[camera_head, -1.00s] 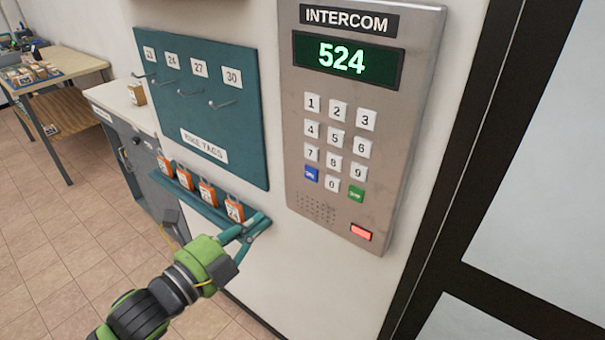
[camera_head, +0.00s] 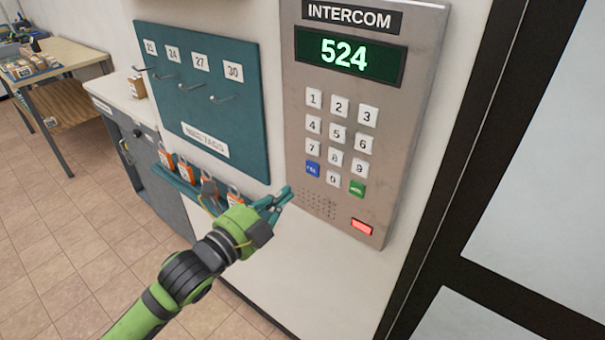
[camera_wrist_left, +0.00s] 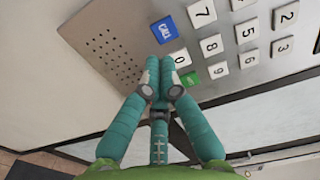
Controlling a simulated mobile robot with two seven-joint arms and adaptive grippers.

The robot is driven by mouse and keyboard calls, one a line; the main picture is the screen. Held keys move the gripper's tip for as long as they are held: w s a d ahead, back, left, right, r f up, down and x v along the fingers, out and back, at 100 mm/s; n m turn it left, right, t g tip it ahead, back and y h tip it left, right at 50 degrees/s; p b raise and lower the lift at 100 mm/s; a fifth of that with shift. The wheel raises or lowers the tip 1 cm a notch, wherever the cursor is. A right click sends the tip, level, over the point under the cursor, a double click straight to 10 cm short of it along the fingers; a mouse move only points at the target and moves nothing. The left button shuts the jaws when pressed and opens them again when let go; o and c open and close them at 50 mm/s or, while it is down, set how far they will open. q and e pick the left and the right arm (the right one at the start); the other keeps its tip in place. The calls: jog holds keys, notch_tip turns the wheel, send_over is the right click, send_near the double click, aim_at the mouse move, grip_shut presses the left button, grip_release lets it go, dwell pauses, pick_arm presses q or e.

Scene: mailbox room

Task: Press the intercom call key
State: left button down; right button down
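The intercom panel (camera_head: 290,120) is a grey metal unit on the wall, its green display reading 524. Its blue call key (camera_head: 312,169) is at the lower left of the keypad; in the left wrist view the blue key (camera_wrist_left: 164,30) reads CALL. My left gripper (camera_head: 287,194) has its teal fingertips at the panel's lower left edge, below and left of the call key. In the left wrist view the fingertips (camera_wrist_left: 159,63) are together, empty, just short of the blue key in the picture. Whether they touch the panel cannot be told. My right gripper is out of view.
A green key (camera_head: 357,188), number keys and a red light (camera_head: 361,227) are also on the panel. A teal tag board (camera_head: 215,120) with hooks hangs left of it, above a ledge with several orange tags (camera_head: 186,171). A dark door frame (camera_head: 455,170) stands right.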

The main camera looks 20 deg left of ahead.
aim_at(311, 169)
pick_arm(q)
jog(key=p+x, duration=0.2)
jog(key=x, duration=0.4)
jog(key=shift+w+d, duration=0.1)
jog(key=shift+w, duration=0.25)
jog(key=shift+w, duration=0.1)
jog(key=shift+w+d+r, duration=0.15)
jog(key=shift+w+d, duration=0.05)
jog(key=shift+w, duration=0.25)
jog(key=shift+r, duration=0.2)
